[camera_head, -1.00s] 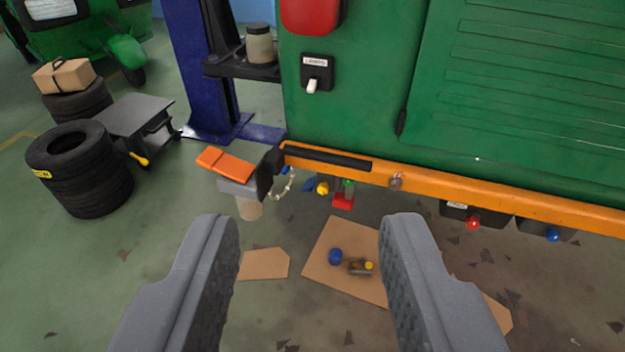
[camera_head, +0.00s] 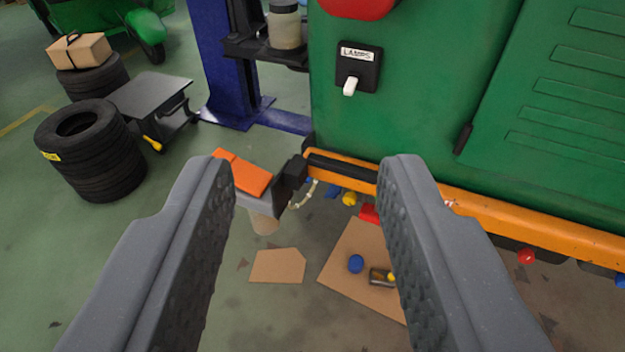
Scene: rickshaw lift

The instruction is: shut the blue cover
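My gripper (camera_head: 308,178) is open and empty, its two grey fingers wide apart in the foreground. A small blue flap (camera_head: 333,192), which may be the blue cover, shows under the orange bumper beside a yellow round part (camera_head: 349,199). It lies beyond the fingers, between them in the picture and apart from both. It is too small for me to tell how far open it is. A blue round object (camera_head: 356,264) lies on the cardboard below.
The green vehicle body (camera_head: 420,110) carries a lamp switch (camera_head: 357,68) above the orange bumper (camera_head: 540,228). An orange-topped bracket (camera_head: 243,174) juts out at the bumper's left end. A blue lift post (camera_head: 218,65), stacked tyres (camera_head: 90,150) and a cart (camera_head: 150,95) stand left.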

